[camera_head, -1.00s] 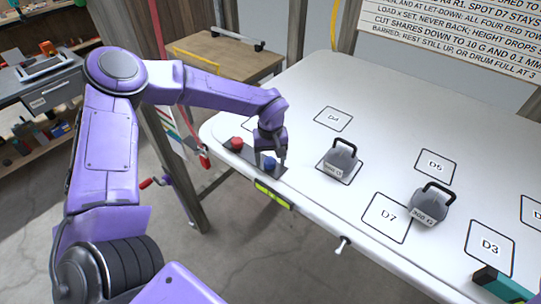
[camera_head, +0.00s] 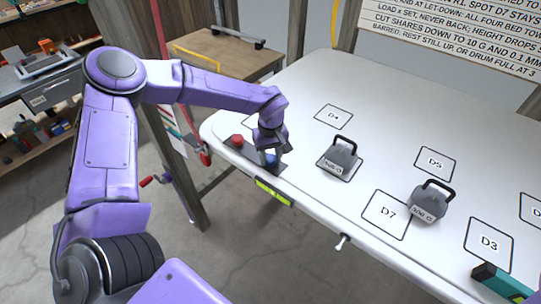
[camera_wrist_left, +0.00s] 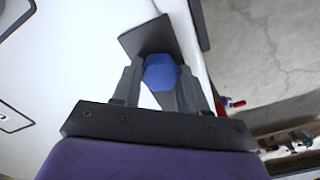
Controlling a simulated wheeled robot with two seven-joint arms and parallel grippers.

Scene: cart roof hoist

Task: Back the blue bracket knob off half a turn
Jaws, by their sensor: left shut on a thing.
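The blue bracket knob (camera_head: 271,160) sits on a dark bracket plate (camera_head: 254,157) at the table's near left edge. My left gripper (camera_head: 272,158) reaches down over it and is shut on it. In the left wrist view the knob (camera_wrist_left: 160,73) shows as a blue faceted top between the two fingers of my left gripper (camera_wrist_left: 158,84). A red knob (camera_head: 237,141) stands on the same plate, to the left of the blue one. My right gripper is not in view.
Grey weights with black handles stand on the white table (camera_head: 300,105), one (camera_head: 340,158) right of my left gripper and another (camera_head: 428,201) near D7. A green level strip (camera_head: 273,193) is on the table's front edge. A teal object (camera_head: 500,282) lies at lower right.

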